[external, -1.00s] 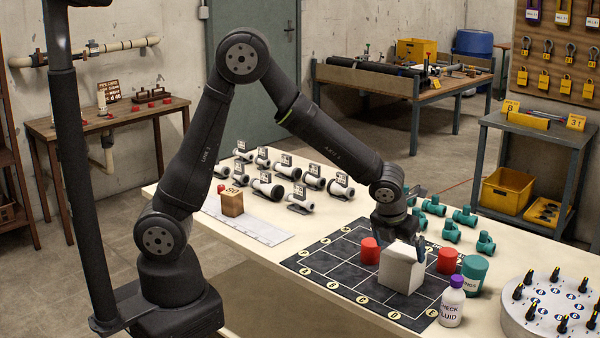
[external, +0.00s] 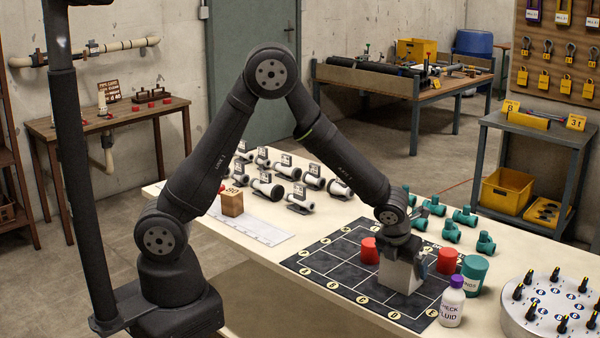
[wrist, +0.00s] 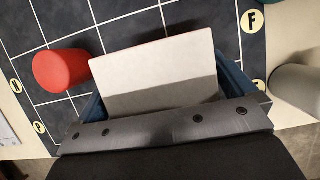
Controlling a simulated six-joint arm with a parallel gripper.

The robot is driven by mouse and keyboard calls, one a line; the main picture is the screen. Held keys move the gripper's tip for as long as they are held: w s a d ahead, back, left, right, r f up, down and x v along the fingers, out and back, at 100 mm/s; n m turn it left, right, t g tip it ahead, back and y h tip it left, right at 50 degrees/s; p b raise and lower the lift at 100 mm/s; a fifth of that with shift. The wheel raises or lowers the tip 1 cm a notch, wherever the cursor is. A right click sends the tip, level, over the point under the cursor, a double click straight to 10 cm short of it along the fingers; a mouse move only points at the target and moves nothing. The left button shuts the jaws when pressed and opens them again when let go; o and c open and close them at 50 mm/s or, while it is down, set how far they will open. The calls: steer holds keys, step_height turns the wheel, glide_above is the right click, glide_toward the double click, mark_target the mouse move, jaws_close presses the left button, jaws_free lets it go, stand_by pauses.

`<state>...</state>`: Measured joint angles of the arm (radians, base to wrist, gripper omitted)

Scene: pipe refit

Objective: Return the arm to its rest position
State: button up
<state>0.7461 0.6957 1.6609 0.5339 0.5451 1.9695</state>
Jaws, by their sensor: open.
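My gripper (external: 406,258) is open and low over a white block (external: 398,276) on the dark gridded mat (external: 312,262). In the external view my wrist and jaws cover the block's upper part. In the wrist view the block (wrist: 155,65) lies between the blue fingers of my gripper (wrist: 168,92), one on each side. Whether the fingers touch it cannot be told. My arm is bent at the elbow and reaches out over the table (external: 255,258).
Red cylinders (external: 369,251) (external: 446,261) stand on both sides of the block. A teal jar (external: 473,276) and a white bottle (external: 452,303) with a purple cap stand close at right. Teal fittings (external: 451,231) lie behind. A brown cube (external: 232,203) sits at left.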

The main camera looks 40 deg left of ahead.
steer(key=shift+r, duration=0.1)
steer(key=v, duration=1.2)
steer(key=x, duration=1.2)
steer(key=shift+f, duration=0.35)
steer(key=r, duration=0.5)
steer(key=shift+s+d, duration=0.2)
steer(key=shift+s, duration=0.2)
steer(key=shift+s+r, duration=0.1)
steer(key=shift+s, duration=0.1)
